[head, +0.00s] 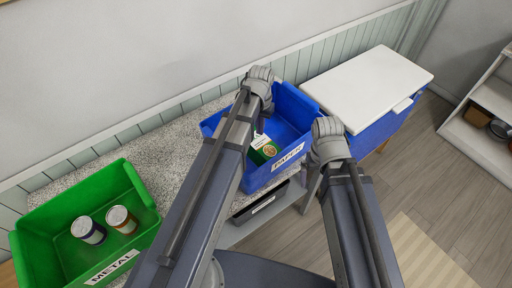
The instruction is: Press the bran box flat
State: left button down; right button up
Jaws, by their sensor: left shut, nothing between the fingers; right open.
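A green and white box (266,152), which looks like the bran box, sits in the blue bin (290,160) labelled PAPER. My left forearm hides its left part, and I cannot tell how far it is flattened. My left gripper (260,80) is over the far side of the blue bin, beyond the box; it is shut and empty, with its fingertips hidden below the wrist. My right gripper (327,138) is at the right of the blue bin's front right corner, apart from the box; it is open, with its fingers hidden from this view.
A green bin (140,184) labelled METAL holds two cans at the left. A speckled counter (180,155) lies between the bins. A blue bin with a white lid (366,82) stands at the right. The wall runs close behind.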

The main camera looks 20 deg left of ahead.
aim_at(260, 141)
pick_arm(q)
jog(key=shift+r+p, duration=1.65)
jog(key=shift+r, duration=0.35)
pick_arm(e)
jog(key=shift+r, duration=2)
